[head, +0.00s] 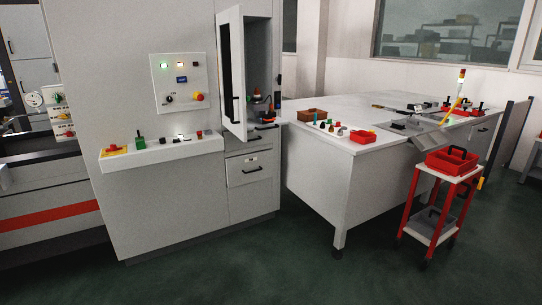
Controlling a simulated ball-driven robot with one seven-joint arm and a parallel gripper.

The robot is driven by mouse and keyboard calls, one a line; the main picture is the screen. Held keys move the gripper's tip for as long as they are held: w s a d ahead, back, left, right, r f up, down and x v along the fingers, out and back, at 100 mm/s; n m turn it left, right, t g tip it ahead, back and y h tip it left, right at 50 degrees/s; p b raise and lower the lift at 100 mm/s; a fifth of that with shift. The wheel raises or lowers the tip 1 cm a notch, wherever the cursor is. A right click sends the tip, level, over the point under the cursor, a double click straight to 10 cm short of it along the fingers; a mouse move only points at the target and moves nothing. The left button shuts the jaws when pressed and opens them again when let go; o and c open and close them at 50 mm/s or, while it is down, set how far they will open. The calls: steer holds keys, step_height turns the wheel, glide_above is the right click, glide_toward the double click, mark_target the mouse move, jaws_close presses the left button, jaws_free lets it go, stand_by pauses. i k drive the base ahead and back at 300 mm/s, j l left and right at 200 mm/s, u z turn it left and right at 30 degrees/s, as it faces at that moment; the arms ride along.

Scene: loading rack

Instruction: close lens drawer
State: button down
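A grey drawer (249,178) with a dark bar handle and a small label sits low in the tall grey machine cabinet, below an open compartment. Its front looks about level with the cabinet face; I cannot tell whether a small gap stands open. No drawer is clearly marked as the lens drawer at this size. My gripper is not in view.
The tall narrow cabinet door (231,75) stands open above the drawer. A control shelf (160,149) juts out at left. A white table (340,147) stands at right, with a red trolley (445,205) in front. The green floor before the drawer is clear.

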mark_target(269, 117)
steer(key=i+j+u, duration=0.25)
steer(key=i, duration=0.65)
steer(key=i+u, duration=0.3)
steer(key=i, duration=0.6)
